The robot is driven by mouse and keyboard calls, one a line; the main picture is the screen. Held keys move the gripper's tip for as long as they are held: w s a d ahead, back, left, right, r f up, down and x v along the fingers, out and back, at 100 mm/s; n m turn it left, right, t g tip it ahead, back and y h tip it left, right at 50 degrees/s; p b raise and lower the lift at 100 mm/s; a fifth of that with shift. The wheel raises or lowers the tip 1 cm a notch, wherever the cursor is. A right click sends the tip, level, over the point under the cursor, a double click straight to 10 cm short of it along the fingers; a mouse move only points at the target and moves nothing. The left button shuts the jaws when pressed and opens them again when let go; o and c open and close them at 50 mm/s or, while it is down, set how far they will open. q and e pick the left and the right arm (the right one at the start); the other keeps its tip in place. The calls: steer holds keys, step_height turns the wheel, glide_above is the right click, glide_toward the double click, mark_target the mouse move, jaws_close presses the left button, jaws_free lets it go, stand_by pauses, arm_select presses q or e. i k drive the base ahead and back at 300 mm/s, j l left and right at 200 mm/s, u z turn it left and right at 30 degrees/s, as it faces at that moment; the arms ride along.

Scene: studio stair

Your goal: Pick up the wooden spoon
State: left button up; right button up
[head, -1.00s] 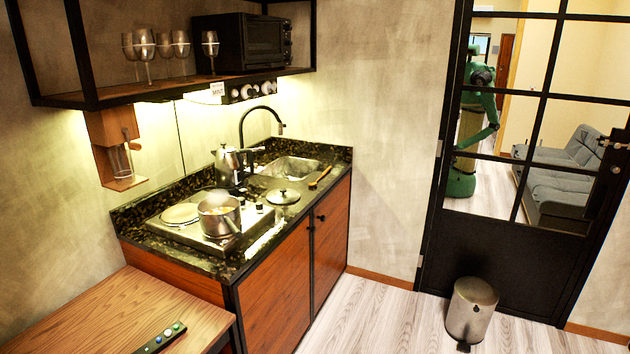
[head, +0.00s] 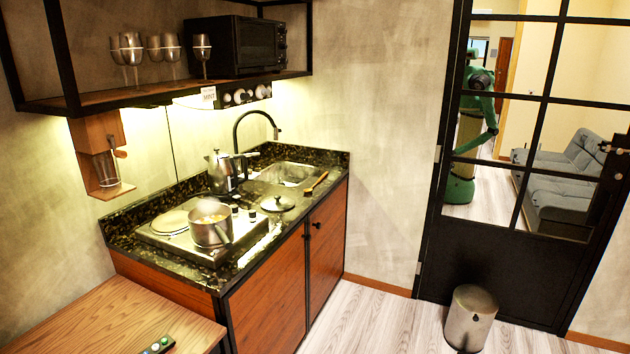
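A small long-handled wooden utensil (head: 315,183) lies on the dark stone counter, at the front right corner of the sink. It may be the wooden spoon, but it is too small to tell its shape for sure. It lies apart from the pot lid (head: 278,203) to its left. Neither of my grippers is in view.
A pot (head: 210,224) stands on the hob (head: 165,240), with a kettle (head: 222,170) behind it. The tap (head: 238,135) arches by the sink (head: 285,173). A wooden table (head: 115,318) is at front left. A bin (head: 470,317) stands by the glazed door (head: 500,250); floor between is clear.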

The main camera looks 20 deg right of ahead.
mark_target(307, 190)
steer(key=i+l+u, duration=0.1)
steer(key=i+l, duration=0.35)
steer(key=l, duration=0.3)
steer(key=i+l+u, duration=0.15)
steer(key=i+l, duration=0.3)
steer(key=l, duration=0.3)
steer(key=i+l+u, duration=0.15)
steer(key=l, duration=0.25)
steer(key=i, duration=0.1)
